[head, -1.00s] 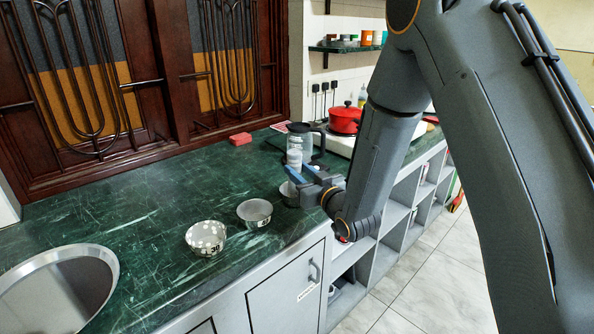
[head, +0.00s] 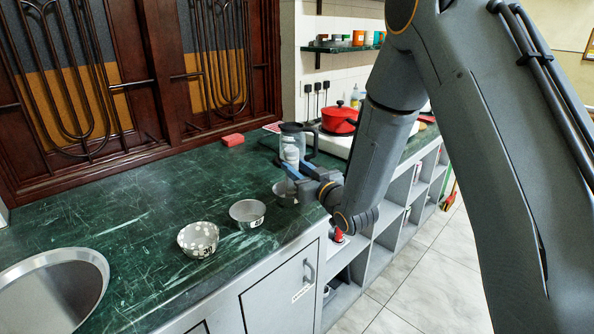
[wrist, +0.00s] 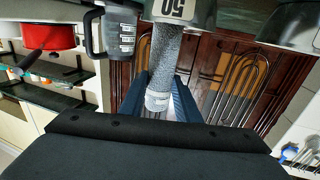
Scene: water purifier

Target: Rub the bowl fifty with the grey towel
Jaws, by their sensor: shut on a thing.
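My gripper (head: 306,174) is in the head view above the counter's front edge, over the farthest metal bowl. Its blue fingers also show in the wrist view (wrist: 170,95). They are shut on a rolled grey towel (wrist: 165,62) with a pale, labelled end. A pale upright end, apparently the towel's (head: 291,154), shows above the fingers in the head view. The bowl marked 50 (wrist: 180,12) is at the top of the upside-down wrist view, right at the towel's far end. In the head view this bowl (head: 283,194) is partly hidden by my gripper. I cannot tell whether they touch.
Two other bowls, a middle one (head: 247,213) and a spotted one (head: 198,239), stand along the counter's front. A jug (head: 292,138) stands behind the gripper, with a red pot (head: 340,119) beyond. A red block (head: 232,140) lies near the wall. The counter's left-middle is clear.

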